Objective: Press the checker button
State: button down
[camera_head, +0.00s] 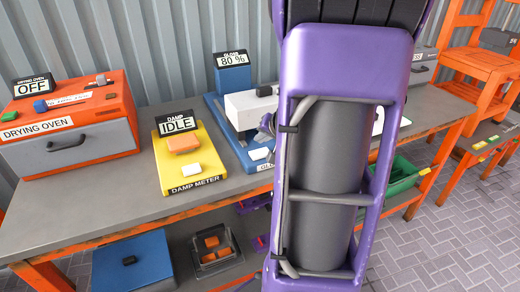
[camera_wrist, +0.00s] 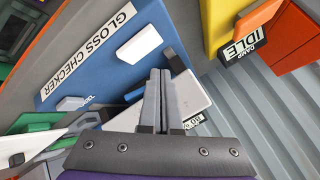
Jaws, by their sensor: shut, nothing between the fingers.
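The gloss checker is a blue board (camera_head: 222,126) on the bench, labelled GLOSS CHECKER in the wrist view (camera_wrist: 160,18). A white block like a button (camera_head: 258,154) sits near its front edge; it shows clear of my fingers in the wrist view (camera_wrist: 140,45). A second, smaller white block (camera_wrist: 72,103) lies by the word TOOL. A white housing (camera_head: 243,108) with a black part on top stands behind. My gripper (camera_wrist: 160,73) is shut and empty, over the checker between the button and the housing. My arm hides the checker's right side in the head view.
The yellow damp meter (camera_head: 160,150), showing IDLE, is left of the checker. The orange drying oven (camera_head: 112,103), showing OFF, is farther left. The checker's display (camera_head: 232,78) reads 80 %. A green bin (camera_head: 403,176) is on the right. Bare bench (camera_head: 80,200) lies in front.

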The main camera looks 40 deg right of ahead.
aim_at(261, 155)
jog(key=shift+r+p, duration=0.8)
jog(key=shift+r, duration=0.75)
